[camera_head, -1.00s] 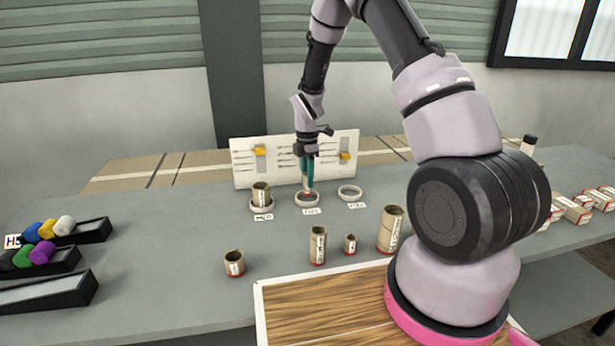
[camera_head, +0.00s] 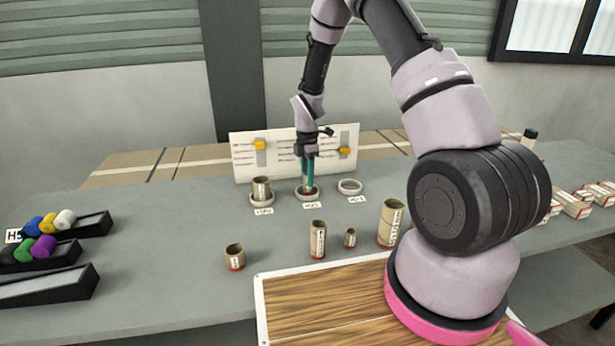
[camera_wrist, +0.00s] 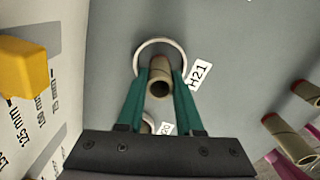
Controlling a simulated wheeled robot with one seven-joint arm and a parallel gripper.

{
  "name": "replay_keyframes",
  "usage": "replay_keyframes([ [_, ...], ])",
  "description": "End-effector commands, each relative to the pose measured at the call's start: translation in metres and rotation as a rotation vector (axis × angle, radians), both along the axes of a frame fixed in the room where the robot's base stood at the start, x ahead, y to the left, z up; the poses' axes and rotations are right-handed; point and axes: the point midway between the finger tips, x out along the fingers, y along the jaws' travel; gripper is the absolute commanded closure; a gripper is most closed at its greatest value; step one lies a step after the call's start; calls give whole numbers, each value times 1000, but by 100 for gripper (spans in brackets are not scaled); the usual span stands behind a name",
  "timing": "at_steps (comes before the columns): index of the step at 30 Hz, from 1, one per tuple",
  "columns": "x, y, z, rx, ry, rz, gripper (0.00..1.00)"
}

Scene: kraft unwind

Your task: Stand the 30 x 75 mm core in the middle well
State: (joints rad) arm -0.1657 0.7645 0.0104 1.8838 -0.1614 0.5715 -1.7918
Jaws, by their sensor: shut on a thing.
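My gripper (camera_head: 307,172) has its teal fingers pointing down at the middle well (camera_head: 298,196), a pale ring on the grey table. In the wrist view my gripper (camera_wrist: 160,92) is shut on a brown cardboard core (camera_wrist: 161,74), seen end-on from above. The core looks upright, with its lower end inside the ring (camera_wrist: 137,58) labelled H21. Whether it touches the well's floor is hidden. In the head view the fingers hide most of the core. The left well (camera_head: 262,203) holds another core (camera_head: 261,187); the right well (camera_head: 350,194) is empty.
Several loose cores stand in front: a short wide one (camera_head: 235,257), a slim tall one (camera_head: 318,239), a small one (camera_head: 350,237) and a large one (camera_head: 391,223). A white board (camera_head: 240,165) with yellow sliders stands close behind the wells. Black racks (camera_head: 85,232) are at left.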

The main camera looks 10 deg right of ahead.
Motion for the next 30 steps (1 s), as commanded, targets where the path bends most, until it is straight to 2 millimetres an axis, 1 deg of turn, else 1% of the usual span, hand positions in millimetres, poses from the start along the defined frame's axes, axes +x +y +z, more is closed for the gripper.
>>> replay_keyframes([
  [8, 0, 0, -4, 0, 0, 0, 100],
  [9, 0, 0, -4, 0, 0, 0, 61],
  [11, 0, 0, -4, 0, 0, 0, 38],
  [12, 0, 0, -4, 0, 0, 0, 30],
  [20, 0, 0, -4, 0, 0, 0, 30],
  [23, 0, 0, 1, 0, -1, 0, 30],
  [26, 1, 0, 12, 1, -3, 0, 30],
  [30, 1, 0, 40, 1, -5, -1, 30],
])
